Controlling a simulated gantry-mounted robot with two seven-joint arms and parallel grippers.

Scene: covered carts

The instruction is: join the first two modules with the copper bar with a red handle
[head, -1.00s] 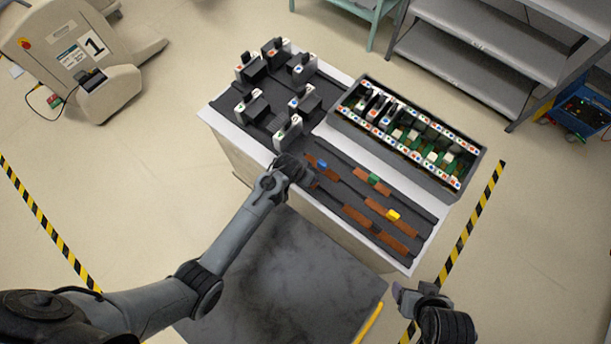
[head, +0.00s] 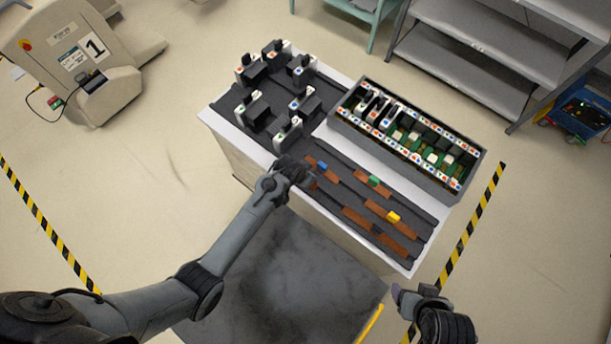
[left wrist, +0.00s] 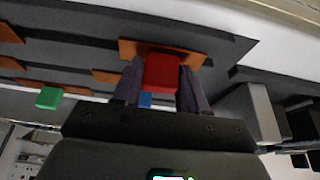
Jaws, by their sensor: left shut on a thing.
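My left gripper (head: 297,172) is at the near left end of the bar rack (head: 335,182). In the left wrist view its fingers (left wrist: 160,85) are shut on the red handle (left wrist: 162,72) of a copper bar (left wrist: 195,57). The bar shows beyond the handle, at or close to the dark rack; I cannot tell whether it touches. In the head view my gripper mostly hides it. Black-and-white modules (head: 368,104) stand in the left end of the long grey crate (head: 400,162). My right gripper (head: 415,291) is apart from the cart, seemingly open and empty.
Other copper bars have blue (head: 322,165), green (head: 374,180), yellow (head: 393,215) and black (head: 377,228) handles. Several loose modules (head: 283,132) stand on the dark tray at the cart's left. Grey shelves (head: 470,70) stand behind.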

